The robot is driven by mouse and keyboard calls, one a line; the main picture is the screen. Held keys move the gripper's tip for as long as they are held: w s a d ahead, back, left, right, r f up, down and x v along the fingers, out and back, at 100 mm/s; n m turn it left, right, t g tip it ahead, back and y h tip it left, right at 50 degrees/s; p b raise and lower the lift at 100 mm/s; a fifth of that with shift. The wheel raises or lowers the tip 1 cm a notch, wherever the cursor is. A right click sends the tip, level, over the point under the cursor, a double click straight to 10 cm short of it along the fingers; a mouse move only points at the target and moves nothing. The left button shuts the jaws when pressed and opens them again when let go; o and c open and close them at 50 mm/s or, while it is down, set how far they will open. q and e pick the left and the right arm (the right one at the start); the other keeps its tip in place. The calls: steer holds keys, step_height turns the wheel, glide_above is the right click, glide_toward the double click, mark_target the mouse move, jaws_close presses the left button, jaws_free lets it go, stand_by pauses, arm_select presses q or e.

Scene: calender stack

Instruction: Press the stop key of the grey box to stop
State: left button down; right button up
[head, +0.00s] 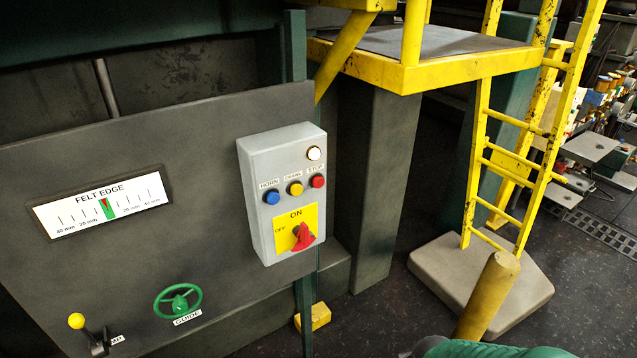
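The grey box (262,180) is mounted on the dark panel in the middle of the head view. Its red stop key (318,181), under a STOP label, is at the right end of a row of three buttons. A blue button (272,197) labelled HORN and a yellow button (296,188) sit to its left. A white lamp (314,153) above looks bright. Below is a red rotary switch (303,237) on a yellow plate (312,214) marked ON and OFF. Neither of my grippers is in view, and nothing covers the stop key.
The dark panel (200,135) carries a FELT EDGE gauge (103,204), a green handwheel (178,302) and a yellow-knobbed lever (77,321). A yellow platform (425,78) and ladder (500,160) stand right. A yellow post (487,295) rises at the lower right. Space before the box looks clear.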

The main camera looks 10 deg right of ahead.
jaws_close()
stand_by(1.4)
